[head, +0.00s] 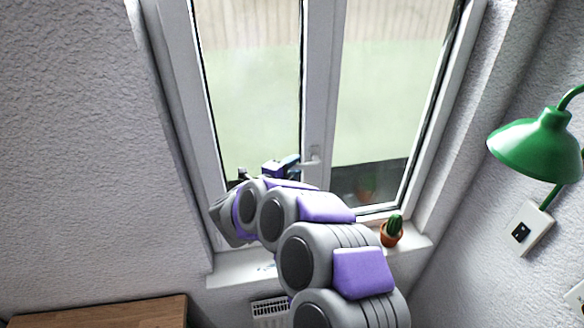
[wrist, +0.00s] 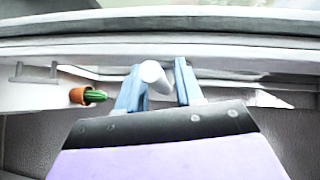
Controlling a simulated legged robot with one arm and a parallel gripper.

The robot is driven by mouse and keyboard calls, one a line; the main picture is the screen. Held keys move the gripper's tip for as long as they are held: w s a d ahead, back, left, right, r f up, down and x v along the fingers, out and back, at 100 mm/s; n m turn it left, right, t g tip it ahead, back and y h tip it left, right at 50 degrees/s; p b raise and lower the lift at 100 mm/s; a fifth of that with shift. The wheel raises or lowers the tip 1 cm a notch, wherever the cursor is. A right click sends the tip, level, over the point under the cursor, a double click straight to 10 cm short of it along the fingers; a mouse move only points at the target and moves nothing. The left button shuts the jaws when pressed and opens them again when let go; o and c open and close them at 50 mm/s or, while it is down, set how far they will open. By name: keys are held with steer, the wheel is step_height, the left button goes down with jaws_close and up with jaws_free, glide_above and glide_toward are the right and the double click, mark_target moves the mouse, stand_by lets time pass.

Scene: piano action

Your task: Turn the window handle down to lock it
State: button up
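The white window handle (head: 313,158) is on the middle upright of the white window frame (head: 318,90). My gripper (head: 290,162) is beside it in the head view, with my arm partly hiding the area below. In the wrist view the handle's rounded white end (wrist: 153,74) lies between the two blue fingertips of my gripper (wrist: 158,82). The fingers are apart. The left finger is close to or against the handle, and a gap shows before the right finger. The handle's full length and angle are hard to tell.
A small potted cactus (head: 391,232) stands on the white sill (head: 420,243) to the right of my arm; it also shows in the wrist view (wrist: 90,96). A green lamp (head: 540,148) is on the right wall. A wooden surface (head: 110,312) is at the lower left.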

steer(key=shift+a+f, duration=0.1)
steer(key=shift+a, duration=0.9)
jaws_close()
steer(key=shift+d, duration=0.2)
steer(key=shift+f, duration=0.2)
